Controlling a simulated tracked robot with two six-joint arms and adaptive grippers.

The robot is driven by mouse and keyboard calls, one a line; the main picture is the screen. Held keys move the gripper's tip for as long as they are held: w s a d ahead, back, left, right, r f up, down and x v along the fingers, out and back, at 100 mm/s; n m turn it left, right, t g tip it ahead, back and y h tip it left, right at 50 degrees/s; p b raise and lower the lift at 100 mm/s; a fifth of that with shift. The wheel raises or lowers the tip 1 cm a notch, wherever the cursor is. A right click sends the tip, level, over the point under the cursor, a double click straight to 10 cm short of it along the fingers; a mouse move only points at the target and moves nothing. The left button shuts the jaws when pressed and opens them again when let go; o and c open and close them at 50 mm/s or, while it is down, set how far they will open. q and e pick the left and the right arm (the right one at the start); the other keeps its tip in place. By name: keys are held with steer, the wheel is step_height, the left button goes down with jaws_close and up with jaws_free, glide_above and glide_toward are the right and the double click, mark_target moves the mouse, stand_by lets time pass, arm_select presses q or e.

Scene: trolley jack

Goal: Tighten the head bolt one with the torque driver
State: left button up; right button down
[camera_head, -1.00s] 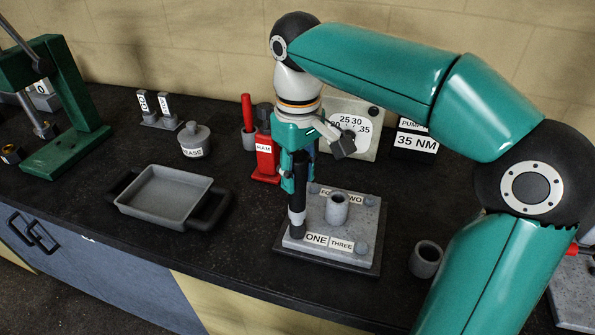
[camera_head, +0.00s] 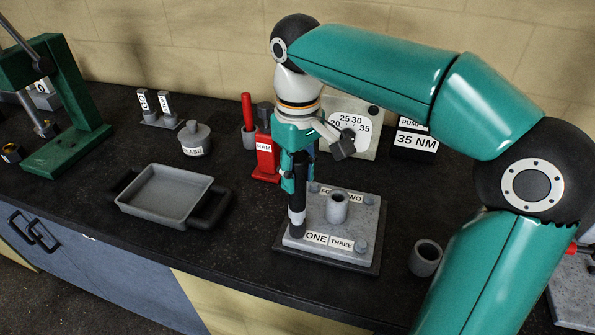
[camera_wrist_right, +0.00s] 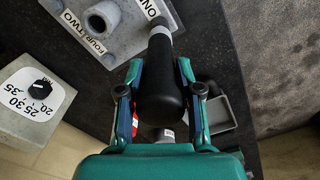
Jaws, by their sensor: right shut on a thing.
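The torque driver (camera_head: 298,190) is a black upright cylinder with a pale band near its lower end. My right gripper (camera_head: 294,172) is shut around its upper part; the wrist view shows the driver (camera_wrist_right: 160,85) between the two fingers (camera_wrist_right: 160,75). The driver's lower end stands at the corner of the grey head block (camera_head: 345,225) next to the label ONE (camera_head: 316,238). Head bolt one is hidden under the driver, and I cannot tell how its tip sits on it. My left gripper is not in view.
A grey post (camera_head: 337,207) rises from the block, close right of the driver. The red HAM holder (camera_head: 264,158) and the dial box (camera_head: 362,125) stand behind. A grey tray (camera_head: 165,195) lies left. A grey cup (camera_head: 425,258) stands right.

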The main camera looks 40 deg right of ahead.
mark_target(298, 156)
stand_by(0.6)
stand_by(0.3)
step_height(298, 156, up, 5)
steer(key=p, duration=0.5)
steer(key=shift+r, duration=0.1)
stand_by(0.4)
